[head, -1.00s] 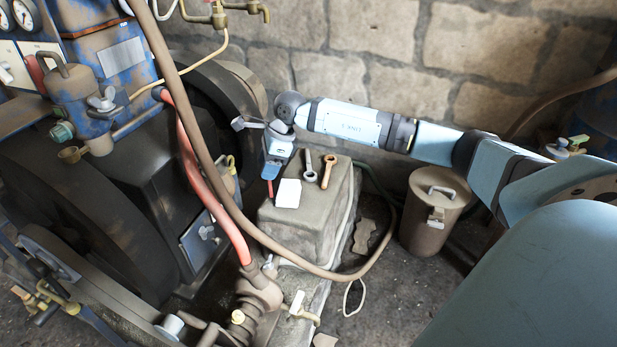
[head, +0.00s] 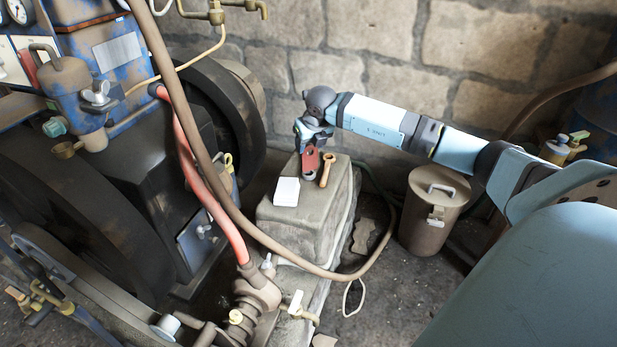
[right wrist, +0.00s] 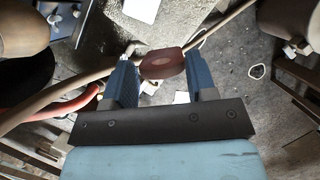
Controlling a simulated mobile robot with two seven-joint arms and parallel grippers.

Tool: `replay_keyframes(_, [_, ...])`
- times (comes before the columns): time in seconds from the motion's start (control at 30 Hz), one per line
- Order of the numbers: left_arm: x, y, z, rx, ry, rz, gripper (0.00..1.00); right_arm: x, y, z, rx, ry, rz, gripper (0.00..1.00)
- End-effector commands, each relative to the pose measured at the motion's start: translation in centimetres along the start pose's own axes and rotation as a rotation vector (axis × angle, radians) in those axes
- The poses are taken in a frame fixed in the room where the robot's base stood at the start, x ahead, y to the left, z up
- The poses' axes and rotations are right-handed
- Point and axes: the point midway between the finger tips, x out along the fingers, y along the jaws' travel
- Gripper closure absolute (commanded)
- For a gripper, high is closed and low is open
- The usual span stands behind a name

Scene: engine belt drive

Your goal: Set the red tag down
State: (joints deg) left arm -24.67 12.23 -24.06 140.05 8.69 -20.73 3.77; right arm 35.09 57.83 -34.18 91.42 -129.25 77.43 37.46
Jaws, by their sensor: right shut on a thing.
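The red tag (head: 311,160) hangs below my right gripper (head: 313,144) in the head view. My right gripper is shut on the tag. In the right wrist view the tag (right wrist: 162,64) sits between the two blue fingers of the gripper (right wrist: 161,75). The tag largely covers a grey wrench behind it in the head view. Whether the tag touches the block cannot be told. My left gripper is not in view.
A brown hose (head: 207,170) and a red hose (head: 205,202) pass to the left. A lidded brown can (head: 432,215) stands to the right. The stone wall (head: 370,40) is behind.

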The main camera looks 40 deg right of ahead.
Motion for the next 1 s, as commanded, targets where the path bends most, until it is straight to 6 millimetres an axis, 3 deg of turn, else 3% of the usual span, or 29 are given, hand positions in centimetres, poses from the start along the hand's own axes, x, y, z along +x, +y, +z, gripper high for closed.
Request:
replay_keyframes(0.03, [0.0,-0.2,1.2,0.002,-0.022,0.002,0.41,1.9,0.0,-0.9,-0.001,0.003,0.000,0.82])
replay_keyframes(0.1, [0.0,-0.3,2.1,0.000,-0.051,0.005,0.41,3.8,0.0,-1.6,-0.001,0.004,0.001,0.82])
replay_keyframes(0.3, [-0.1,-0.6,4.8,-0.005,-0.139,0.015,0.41,8.6,0.0,-3.7,-0.002,0.004,0.001,0.82])
replay_keyframes(0.4, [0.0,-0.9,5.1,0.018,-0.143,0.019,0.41,10.4,0.1,-4.4,-0.002,0.002,0.002,0.82])
replay_keyframes(1.0, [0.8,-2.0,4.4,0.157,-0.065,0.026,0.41,15.9,0.0,-6.6,-0.003,0.000,0.002,0.82])
